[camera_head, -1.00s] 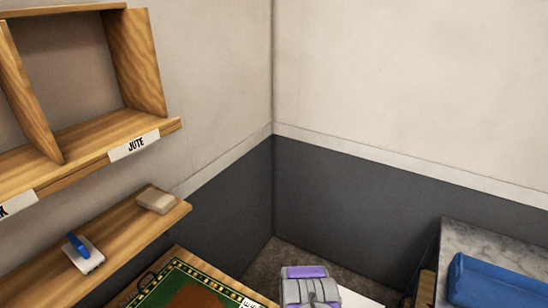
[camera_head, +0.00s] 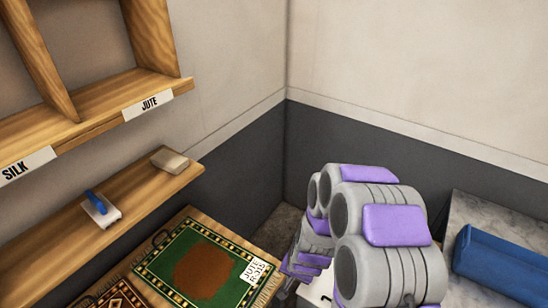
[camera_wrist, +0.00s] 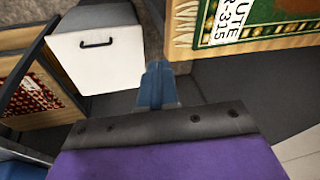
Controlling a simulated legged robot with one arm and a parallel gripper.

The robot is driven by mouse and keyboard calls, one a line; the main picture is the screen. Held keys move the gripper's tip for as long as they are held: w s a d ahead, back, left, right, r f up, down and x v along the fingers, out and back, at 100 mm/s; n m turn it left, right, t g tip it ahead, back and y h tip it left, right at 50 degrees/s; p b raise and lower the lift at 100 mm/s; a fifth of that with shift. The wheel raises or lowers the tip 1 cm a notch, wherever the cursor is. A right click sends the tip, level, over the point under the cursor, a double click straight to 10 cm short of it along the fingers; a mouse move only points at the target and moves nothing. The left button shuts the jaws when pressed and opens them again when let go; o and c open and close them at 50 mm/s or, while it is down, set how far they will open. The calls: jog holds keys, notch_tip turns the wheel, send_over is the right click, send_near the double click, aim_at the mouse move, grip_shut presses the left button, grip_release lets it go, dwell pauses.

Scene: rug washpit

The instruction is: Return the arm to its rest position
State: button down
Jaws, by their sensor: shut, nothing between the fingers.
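My arm, grey with purple panels, rises at the lower right of the head view and looks folded there. My gripper (camera_wrist: 157,85) shows in the wrist view as blue fingers close together, shut and empty, pointing over the dark floor. Its fingers touch nothing that I can see. In the head view the fingers are hidden behind the arm or too small to tell.
A green rug (camera_head: 205,265) tagged JUTE lies left of my arm. A wooden shelf (camera_head: 140,205) holds a blue-handled brush (camera_head: 101,210) and a tan block (camera_head: 170,160). A blue object (camera_head: 500,262) lies on a marble-like counter (camera_head: 490,215) at right. A white cabinet (camera_wrist: 95,55) stands near the gripper.

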jog(key=s+d+r+n+g, duration=0.1)
jog(key=s+r+n, duration=0.1)
jog(key=s+r, duration=0.5)
jog(key=s+d+r+n+g, duration=0.1)
jog(key=s+r, duration=0.1)
jog(key=r, duration=0.8)
jog(key=s+d+r+g, duration=0.1)
jog(key=s+d+r, duration=0.2)
jog(key=s+r, duration=0.3)
jog(key=s+d+r+n+g+h, duration=0.1)
jog(key=s+r, duration=0.5)
jog(key=s, duration=0.7)
jog(key=shift+d+r+n+g, duration=0.15)
jog(key=shift+d+n+g, duration=0.25)
jog(key=shift+d, duration=0.6)
